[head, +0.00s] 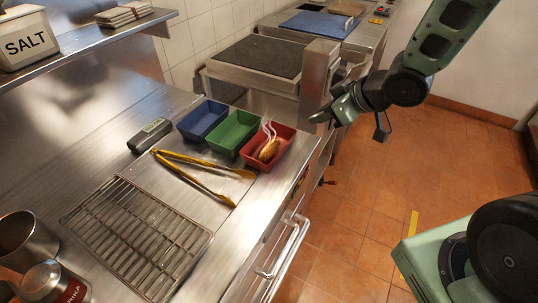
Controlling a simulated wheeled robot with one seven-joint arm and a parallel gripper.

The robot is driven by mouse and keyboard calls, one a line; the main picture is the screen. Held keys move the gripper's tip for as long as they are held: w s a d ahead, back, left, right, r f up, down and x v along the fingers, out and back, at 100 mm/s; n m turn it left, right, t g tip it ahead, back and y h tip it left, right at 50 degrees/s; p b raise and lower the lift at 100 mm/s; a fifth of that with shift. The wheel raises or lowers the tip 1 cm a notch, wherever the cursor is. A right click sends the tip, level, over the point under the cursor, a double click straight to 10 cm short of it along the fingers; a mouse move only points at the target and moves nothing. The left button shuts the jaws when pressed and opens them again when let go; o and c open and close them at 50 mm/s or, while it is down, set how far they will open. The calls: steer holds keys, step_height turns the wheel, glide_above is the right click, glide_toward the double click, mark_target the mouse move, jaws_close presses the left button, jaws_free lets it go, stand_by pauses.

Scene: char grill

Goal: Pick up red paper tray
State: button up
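The red paper tray (285,160) sits on the steel counter near its right front edge, at the end of a row of three trays. A brownish food item with pale strands (269,148) lies in it. The green tray (234,133) stands just left of it, and the blue tray (202,121) beyond that. My gripper (322,117) is to the upper right of the red tray, apart from it, just past the counter's edge. Its fingers are small and seen from the side, so I cannot tell if they are open or shut. No object shows in them.
Yellow-handled tongs (205,177) lie left of the trays, with a dark grey box (150,135) behind. A wire rack (138,238) and metal containers (22,240) occupy the near left. A grill (257,57) stands behind.

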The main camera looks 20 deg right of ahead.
steer(key=s+d+f+t+y+b, duration=0.1)
steer(key=s+d+f+y+b, duration=0.15)
steer(key=d+y, duration=0.2)
steer(key=p, duration=0.2)
glide_toward(286, 134)
steer(key=shift+y, duration=0.45)
steer(key=w+a, duration=0.1)
steer(key=w, duration=0.1)
steer(key=w+a, duration=0.1)
steer(key=a, duration=0.1)
steer(key=shift+w+a+f, duration=0.15)
steer(key=shift+w, duration=0.25)
steer(key=shift+w+r+p+x, duration=0.1)
steer(key=shift+p+x, duration=0.35)
steer(key=shift+x, duration=0.9)
steer(key=shift+w+r+p+x, duration=0.15)
steer(key=shift+p+x, duration=0.3)
steer(key=shift+x, duration=0.85)
jaws_close()
